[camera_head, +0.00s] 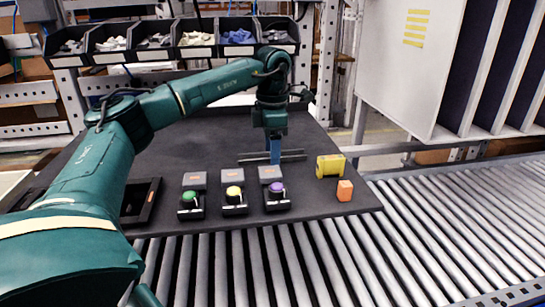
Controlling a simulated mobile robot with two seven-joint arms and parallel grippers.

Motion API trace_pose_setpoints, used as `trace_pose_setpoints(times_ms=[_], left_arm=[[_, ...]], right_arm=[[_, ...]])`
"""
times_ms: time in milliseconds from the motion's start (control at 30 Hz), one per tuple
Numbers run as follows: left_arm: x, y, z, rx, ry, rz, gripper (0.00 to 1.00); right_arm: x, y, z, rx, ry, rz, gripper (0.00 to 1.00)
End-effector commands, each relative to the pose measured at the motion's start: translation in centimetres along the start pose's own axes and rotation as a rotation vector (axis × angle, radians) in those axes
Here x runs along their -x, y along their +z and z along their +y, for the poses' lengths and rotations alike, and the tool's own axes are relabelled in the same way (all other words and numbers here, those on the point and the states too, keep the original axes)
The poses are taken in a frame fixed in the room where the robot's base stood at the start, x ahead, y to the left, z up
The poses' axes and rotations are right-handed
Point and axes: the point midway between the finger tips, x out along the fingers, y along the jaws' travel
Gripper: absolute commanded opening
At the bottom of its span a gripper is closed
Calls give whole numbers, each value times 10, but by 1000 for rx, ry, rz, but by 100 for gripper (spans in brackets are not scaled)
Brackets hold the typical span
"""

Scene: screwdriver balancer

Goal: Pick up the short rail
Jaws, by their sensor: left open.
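Thin grey rails (292,156) lie on the dark tabletop, behind the row of button boxes. Two bars seem to run side by side there; I cannot tell clearly which is the short rail. My left gripper (275,158) points straight down over the middle of these bars, with its blue fingers at their height. It is open, and the fingers hide the middle of the bars. I cannot tell whether the fingers touch them. My right gripper is out of view.
Button boxes with green (190,199), yellow (234,195) and purple (276,192) knobs stand along the front. A yellow part (330,166) and an orange block (345,190) are at the right. A roller conveyor (440,215) borders the table (215,140).

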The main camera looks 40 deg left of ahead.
Motion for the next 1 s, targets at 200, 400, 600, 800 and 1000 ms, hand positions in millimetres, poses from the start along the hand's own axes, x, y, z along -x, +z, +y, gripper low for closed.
trace_pose_setpoints(times_ms=[200,400,600,800,1000], left_arm=[[0,0,0,0,0,0,51],[0,0,0,0,0,0,34],[0,0,0,0,0,0,18],[1,0,0,0,0,-1,4],[2,0,0,0,1,-1,4]], right_arm=[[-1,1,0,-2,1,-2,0],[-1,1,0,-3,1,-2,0],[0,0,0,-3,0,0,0],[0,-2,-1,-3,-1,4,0],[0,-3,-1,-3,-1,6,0]])
